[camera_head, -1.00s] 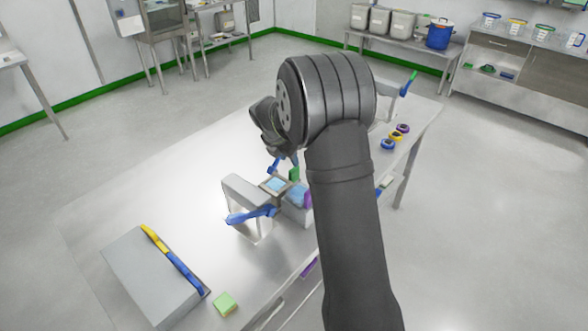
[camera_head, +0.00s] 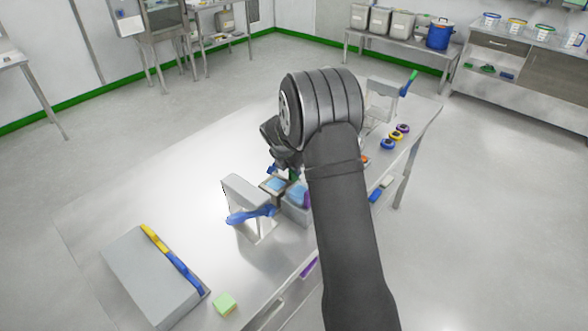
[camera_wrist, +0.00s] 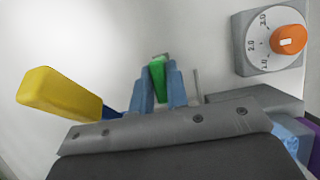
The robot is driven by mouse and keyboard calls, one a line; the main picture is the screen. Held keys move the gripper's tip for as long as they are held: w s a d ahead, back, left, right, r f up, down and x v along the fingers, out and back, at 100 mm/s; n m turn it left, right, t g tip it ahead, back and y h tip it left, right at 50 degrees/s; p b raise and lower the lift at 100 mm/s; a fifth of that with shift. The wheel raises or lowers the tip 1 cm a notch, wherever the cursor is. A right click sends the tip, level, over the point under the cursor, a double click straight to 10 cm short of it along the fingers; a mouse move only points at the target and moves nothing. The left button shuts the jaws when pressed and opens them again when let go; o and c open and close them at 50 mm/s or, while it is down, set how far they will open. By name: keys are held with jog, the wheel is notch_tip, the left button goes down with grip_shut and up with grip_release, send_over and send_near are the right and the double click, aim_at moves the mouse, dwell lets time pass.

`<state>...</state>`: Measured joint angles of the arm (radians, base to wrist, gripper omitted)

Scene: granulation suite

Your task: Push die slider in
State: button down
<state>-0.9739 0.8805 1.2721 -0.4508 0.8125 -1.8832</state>
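The die slider cannot be told for certain in either view; a green piece is the only visible part at my fingers. My gripper (camera_wrist: 160,88) shows in the wrist view as two blue-grey fingers standing apart. The green piece (camera_wrist: 157,82) shows between them; whether they touch it or it lies just beyond is unclear. In the head view my gripper (camera_head: 283,168) is low over the small press-like fixture, beside the green piece (camera_head: 294,175). My arm hides much of this area. The fixture has a grey upright (camera_head: 243,190) and a blue lever (camera_head: 250,215).
In the wrist view a yellow-ended handle (camera_wrist: 60,100) is left of the fingers, and a dial with an orange knob (camera_wrist: 289,40) is at upper right. The table's left part is bare.

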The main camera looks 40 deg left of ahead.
aim_at(279, 184)
jog(key=s, duration=0.8)
jog(key=shift+s, duration=0.15)
jog(key=c, duration=1.4)
grip_release()
jog(key=shift+r, duration=0.1)
jog(key=v, duration=1.7)
jog(key=shift+s, duration=0.15)
jog(key=shift+r, duration=0.1)
